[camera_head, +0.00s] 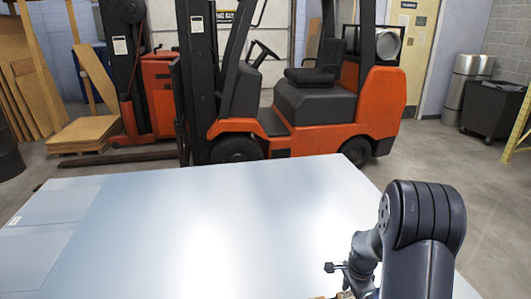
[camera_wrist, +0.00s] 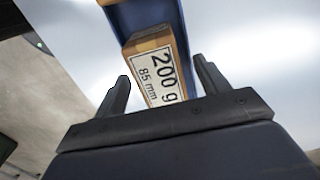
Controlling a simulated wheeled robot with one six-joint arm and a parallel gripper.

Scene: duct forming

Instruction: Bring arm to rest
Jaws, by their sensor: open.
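My gripper (camera_wrist: 161,70) is open in the wrist view, with its two dark fingers spread apart. A tan block (camera_wrist: 134,48) with a white label reading "200 g" and "85 mm" shows between and beyond the fingers. Neither finger visibly touches it; the depth gap cannot be told. In the head view my arm is at the lower right, over the table's right side, and my fingers cannot be made out there.
A pale metal-topped table (camera_head: 140,240) fills the foreground, mostly bare. Flat sheets (camera_head: 45,235) lie at its left end. An orange forklift (camera_head: 300,110) stands behind it. A black cart (camera_head: 493,108) and a yellow ladder (camera_head: 520,130) stand at the right.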

